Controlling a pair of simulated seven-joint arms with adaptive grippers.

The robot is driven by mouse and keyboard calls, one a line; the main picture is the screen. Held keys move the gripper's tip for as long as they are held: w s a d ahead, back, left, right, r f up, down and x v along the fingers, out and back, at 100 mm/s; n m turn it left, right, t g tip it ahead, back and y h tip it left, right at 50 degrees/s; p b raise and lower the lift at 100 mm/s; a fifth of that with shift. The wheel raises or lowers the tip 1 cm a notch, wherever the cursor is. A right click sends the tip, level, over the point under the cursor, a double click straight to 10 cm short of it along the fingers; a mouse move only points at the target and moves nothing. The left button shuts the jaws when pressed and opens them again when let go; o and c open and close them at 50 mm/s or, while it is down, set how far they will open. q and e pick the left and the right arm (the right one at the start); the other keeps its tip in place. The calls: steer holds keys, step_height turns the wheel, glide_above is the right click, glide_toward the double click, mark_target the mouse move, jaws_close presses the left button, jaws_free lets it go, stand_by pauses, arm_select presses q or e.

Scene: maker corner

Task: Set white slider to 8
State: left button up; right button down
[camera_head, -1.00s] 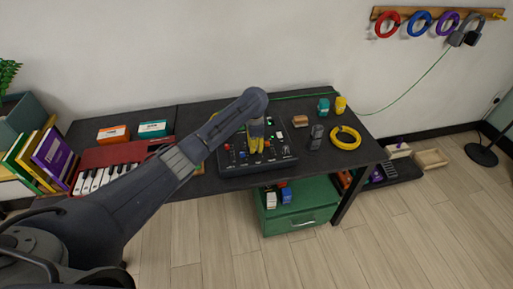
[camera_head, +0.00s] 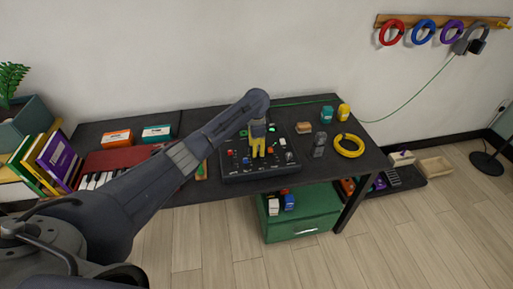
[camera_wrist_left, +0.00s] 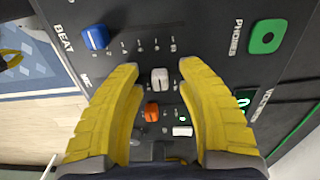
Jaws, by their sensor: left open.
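The black control console (camera_head: 235,173) sits near the front edge of the dark table. My left gripper (camera_head: 257,154) points down over it, with yellow fingers. In the left wrist view the open fingers (camera_wrist_left: 168,85) stand on either side of a white slider cap (camera_wrist_left: 160,78), with a gap on both sides. An orange cap (camera_wrist_left: 152,111) lies just below it, also between the fingers. A blue cap (camera_wrist_left: 95,37) is at the upper left near the word BEAT. A small white piece (camera_wrist_left: 182,131) lies lower. The scale numbers are too small to read. My right gripper is not in view.
A green socket (camera_wrist_left: 266,36) is beside the word PHONES. On the table, a yellow ring (camera_head: 349,146) and a dark grey object (camera_head: 319,145) stand right of the console. A red keyboard (camera_head: 115,159) is to the left, partly behind my arm. A green drawer unit (camera_head: 290,230) stands below.

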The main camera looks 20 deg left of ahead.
arm_select(q)
step_height(320, 180, up, 12)
stand_by(0.6)
stand_by(0.5)
